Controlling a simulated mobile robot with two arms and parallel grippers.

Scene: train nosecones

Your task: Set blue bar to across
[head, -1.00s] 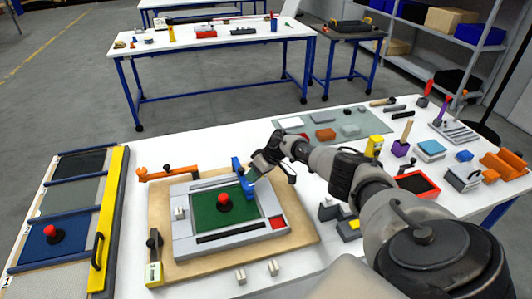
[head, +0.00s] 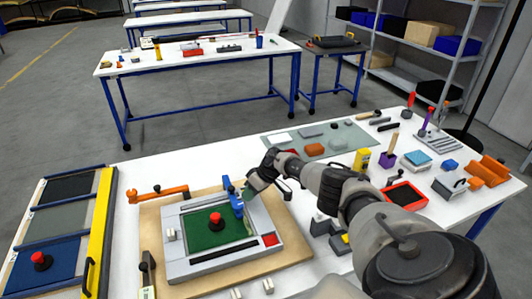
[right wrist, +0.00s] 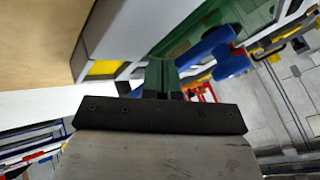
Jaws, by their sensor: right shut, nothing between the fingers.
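The blue bar (head: 233,198) stands at the far right part of the green panel (head: 205,228), on a grey-framed fixture (head: 178,268). In the head view it runs roughly front to back, along the panel's right side. My right gripper (head: 248,192) is shut and empty, just right of the bar; I cannot tell whether it touches it. In the right wrist view the blue bar (right wrist: 208,47) shows beyond the shut fingertips (right wrist: 163,72), up and to the right. A red knob (head: 215,220) stands on the green panel. My left gripper is not in view.
The fixture rests on a wooden board (head: 290,252). An orange bar (head: 158,194) lies behind it, and a yellow-edged rack (head: 100,235) stands at left. A grey mat (head: 325,140) with blocks lies behind my arm; tools and a red tray (head: 405,195) are at right.

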